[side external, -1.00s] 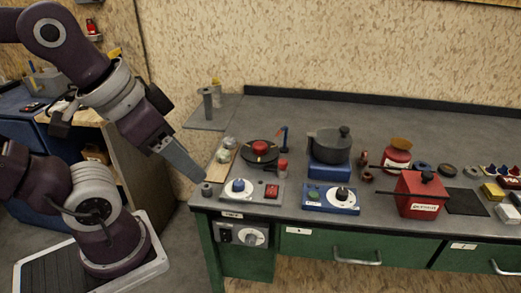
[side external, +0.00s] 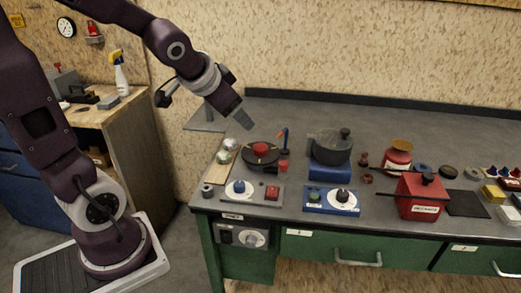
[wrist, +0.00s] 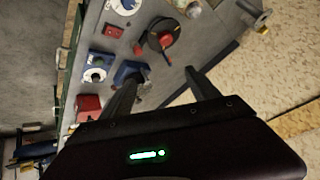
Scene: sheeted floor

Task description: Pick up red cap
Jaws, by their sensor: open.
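A red cap-like piece (side external: 260,149) sits on the middle of a round black plate (side external: 261,156) near the left end of the bench. It also shows in the wrist view (wrist: 166,39). A smaller red piece (side external: 283,165) stands just right of the plate and also shows in the wrist view (wrist: 138,50). I cannot tell which of the two is the red cap. My gripper (side external: 246,123) hangs above and behind the plate, apart from both. In the wrist view my gripper (wrist: 163,73) has its two fingers spread with nothing held between them.
A dark pot (side external: 330,147) stands on a blue block right of the plate. Control boxes with knobs (side external: 252,192) (side external: 331,199) line the front edge. A red box (side external: 421,196) and a red canister (side external: 397,158) stand further right. Pale balls (side external: 225,157) lie left of the plate.

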